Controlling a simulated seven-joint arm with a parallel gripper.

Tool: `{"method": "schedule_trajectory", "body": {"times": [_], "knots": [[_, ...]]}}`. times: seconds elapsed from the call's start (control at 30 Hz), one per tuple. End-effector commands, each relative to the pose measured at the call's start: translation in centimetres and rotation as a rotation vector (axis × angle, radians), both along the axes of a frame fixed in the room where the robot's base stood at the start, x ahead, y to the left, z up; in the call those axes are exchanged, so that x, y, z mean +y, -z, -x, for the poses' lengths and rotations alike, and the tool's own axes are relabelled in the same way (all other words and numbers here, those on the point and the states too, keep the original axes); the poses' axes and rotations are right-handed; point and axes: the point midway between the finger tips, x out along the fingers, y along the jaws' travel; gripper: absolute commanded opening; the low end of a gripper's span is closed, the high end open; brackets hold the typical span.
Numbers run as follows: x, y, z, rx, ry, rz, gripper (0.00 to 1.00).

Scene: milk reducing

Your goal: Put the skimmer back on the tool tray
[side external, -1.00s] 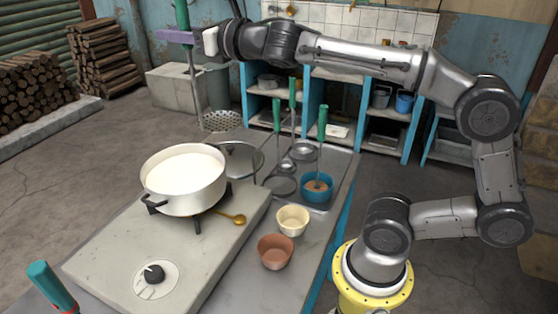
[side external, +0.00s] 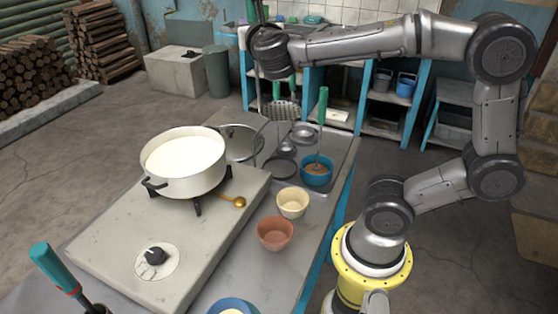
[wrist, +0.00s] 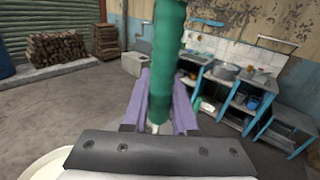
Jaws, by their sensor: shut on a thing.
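My gripper (wrist: 158,112) is shut on the green handle (wrist: 167,60) of the skimmer, its purple fingers on either side. In the side view the wrist hides most of the grip. The skimmer's perforated disc (side external: 283,110) hangs below my wrist, in line with the back of the tool tray in the picture; its exact height cannot be told. The grey metal tool tray (side external: 338,158) lies at the far end of the counter. Another green-handled tool (side external: 322,105) stands upright at the blue bowl (side external: 316,173) on it.
A white pot of milk (side external: 185,165) sits on the stove slab (side external: 170,225). A cream bowl (side external: 292,203), a terracotta bowl (side external: 275,233) and a gold spoon (side external: 233,201) lie nearby. A glass lid (side external: 240,142) is beside the tray. Blue shelves (side external: 372,110) stand behind.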

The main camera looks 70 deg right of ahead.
Motion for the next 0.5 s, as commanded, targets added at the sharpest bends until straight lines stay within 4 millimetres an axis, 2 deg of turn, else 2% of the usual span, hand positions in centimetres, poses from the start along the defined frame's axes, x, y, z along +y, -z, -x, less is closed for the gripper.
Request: {"method": "schedule_trajectory", "body": {"times": [0.2, 0.5], "knots": [[-2.3, -2.1, 3.3, -0.001, 0.215, 0.001, 0.00], [-3.5, -4.5, 6.6, 0.000, 0.395, 0.000, 0.00]]}}
